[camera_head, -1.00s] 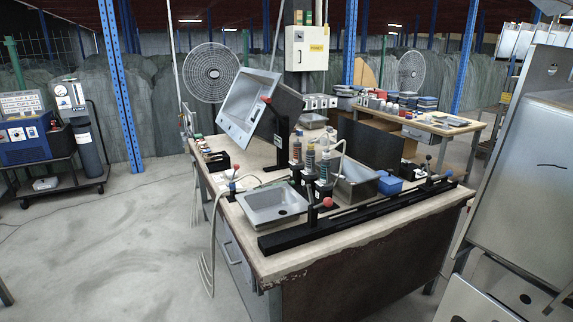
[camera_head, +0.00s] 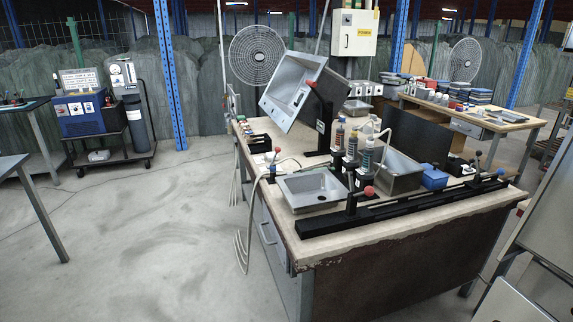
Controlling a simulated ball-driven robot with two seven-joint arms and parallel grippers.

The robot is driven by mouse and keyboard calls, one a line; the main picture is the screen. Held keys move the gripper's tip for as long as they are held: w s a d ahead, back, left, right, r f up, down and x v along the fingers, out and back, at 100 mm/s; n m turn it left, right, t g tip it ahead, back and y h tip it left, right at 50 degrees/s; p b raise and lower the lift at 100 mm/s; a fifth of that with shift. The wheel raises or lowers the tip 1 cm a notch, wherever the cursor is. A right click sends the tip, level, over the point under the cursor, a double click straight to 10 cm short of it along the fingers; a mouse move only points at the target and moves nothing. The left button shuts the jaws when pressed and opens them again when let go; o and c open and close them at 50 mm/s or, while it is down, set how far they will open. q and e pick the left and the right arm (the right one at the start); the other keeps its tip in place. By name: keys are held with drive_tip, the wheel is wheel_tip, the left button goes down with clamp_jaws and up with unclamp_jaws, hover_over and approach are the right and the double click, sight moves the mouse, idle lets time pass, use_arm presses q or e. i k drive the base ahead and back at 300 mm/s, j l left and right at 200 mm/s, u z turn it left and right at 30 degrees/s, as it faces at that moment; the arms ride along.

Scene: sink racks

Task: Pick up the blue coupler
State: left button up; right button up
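I cannot make out a blue coupler for certain at this distance. The workbench (camera_head: 420,232) stands in the middle, with a small steel sink (camera_head: 313,190) and a black rail (camera_head: 400,208) along its front. A blue bin (camera_head: 434,178) sits right of the middle, beside a steel basin (camera_head: 400,175). A small blue part (camera_head: 500,172) shows near the rail's right end, too small to identify. Neither of my grippers is in view.
A tilted steel sink (camera_head: 290,88) stands on the bench. A cart with a blue machine (camera_head: 85,115) is at the left, near a dark table edge (camera_head: 12,163). Steel panels (camera_head: 545,230) are close on the right. The floor (camera_head: 150,240) left of the bench is clear.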

sight(273, 170)
drive_tip(key=i+j+z, duration=0.15)
drive_tip(key=z, duration=0.35)
drive_tip(key=i+j+z, duration=0.3)
drive_tip(key=z, duration=0.2)
drive_tip(key=i, duration=0.05)
